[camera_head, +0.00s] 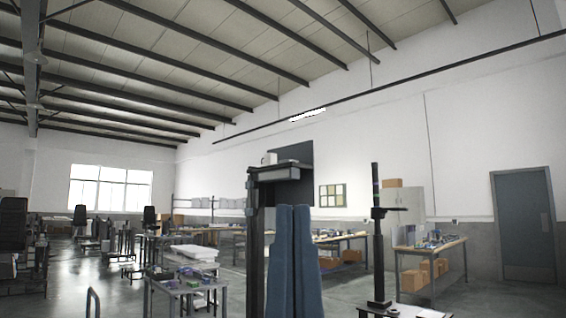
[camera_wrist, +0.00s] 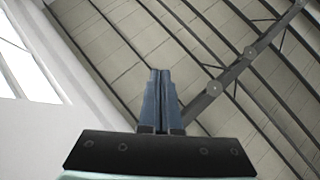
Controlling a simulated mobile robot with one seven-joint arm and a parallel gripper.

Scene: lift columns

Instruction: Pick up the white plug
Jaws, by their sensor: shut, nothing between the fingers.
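A small white thing (camera_head: 268,158) stands on the top shelf of a dark lift column (camera_head: 256,240) in the head view. It is too small to tell for sure that it is the white plug. My gripper (camera_head: 293,208) points upward, its two long blue fingers side by side in front of the column, below the shelf. In the wrist view my gripper (camera_wrist: 160,72) is shut and empty, with its fingertips against the ceiling. The white thing is not in the wrist view.
A dark panel (camera_head: 293,150) rises behind the shelf (camera_head: 287,171). A second thin column (camera_head: 377,255) with a small shelf stands to the right. Workbenches with boxes (camera_head: 430,249) line the wall, and carts (camera_head: 186,287) stand at left. The air above the shelf looks free.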

